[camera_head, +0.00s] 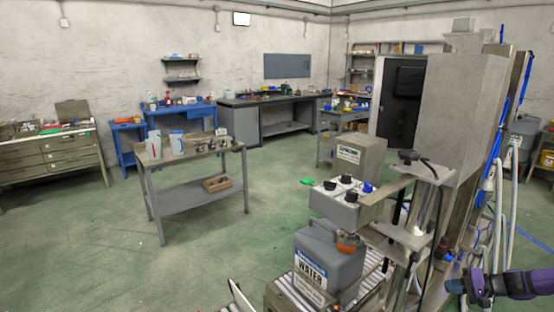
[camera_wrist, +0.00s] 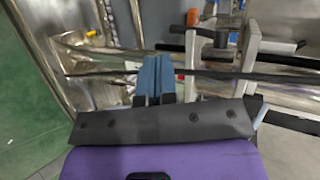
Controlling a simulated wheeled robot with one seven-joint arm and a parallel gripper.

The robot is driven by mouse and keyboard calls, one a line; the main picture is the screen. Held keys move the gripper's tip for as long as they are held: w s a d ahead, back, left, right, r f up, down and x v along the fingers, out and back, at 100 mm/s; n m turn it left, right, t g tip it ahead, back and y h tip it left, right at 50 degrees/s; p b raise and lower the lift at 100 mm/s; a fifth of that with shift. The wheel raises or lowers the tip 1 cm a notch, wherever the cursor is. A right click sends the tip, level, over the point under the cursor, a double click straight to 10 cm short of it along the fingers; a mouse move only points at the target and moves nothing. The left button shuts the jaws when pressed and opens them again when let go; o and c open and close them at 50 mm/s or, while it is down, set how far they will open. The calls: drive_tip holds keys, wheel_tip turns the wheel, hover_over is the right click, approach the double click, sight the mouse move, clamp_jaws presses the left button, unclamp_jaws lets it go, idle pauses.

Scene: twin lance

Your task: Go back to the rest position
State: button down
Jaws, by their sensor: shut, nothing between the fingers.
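My purple arm reaches in from the right edge of the head view. My gripper (camera_head: 454,286) is at its left end, beside the metal filling machine (camera_head: 464,120). In the wrist view my gripper's two blue fingers (camera_wrist: 154,72) are together, with nothing between them. A thin dark bar (camera_wrist: 250,76) of the machine crosses the picture near the fingers; I cannot tell whether they touch. The grey water jug (camera_head: 328,262) stands on the roller conveyor (camera_head: 372,285), left of my gripper and apart from it.
A black T-handle (camera_wrist: 212,40) on the machine is close to the fingers. A box with black knobs (camera_head: 338,205) is above the jug. Blue and white hoses (camera_head: 492,180) hang behind my arm. A work table (camera_head: 196,195) stands left; green floor (camera_head: 90,245) around it is clear.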

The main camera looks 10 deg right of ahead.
drive_tip(key=w+a+r+n+g+h, duration=0.2)
drive_tip(key=a+r+n+g+h, duration=0.15)
drive_tip(key=a+r, duration=1.05)
drive_tip(key=w+a+r+n+g+h, duration=0.4)
drive_tip(key=a+r, duration=0.5)
drive_tip(key=r, duration=0.8)
drive_tip(key=s+a+r+n+t, duration=0.1)
drive_tip(key=s+a+r+t, duration=0.1)
drive_tip(key=s+a+r, duration=0.6)
drive_tip(key=s+a+r+n+t+h, duration=0.1)
drive_tip(key=s+a+r, duration=0.8)
drive_tip(key=s, duration=0.5)
drive_tip(key=shift+a+t, duration=0.2)
drive_tip(key=shift+t, duration=0.15)
drive_tip(key=shift+w+n+h, duration=0.1)
drive_tip(key=shift+n+h, duration=0.15)
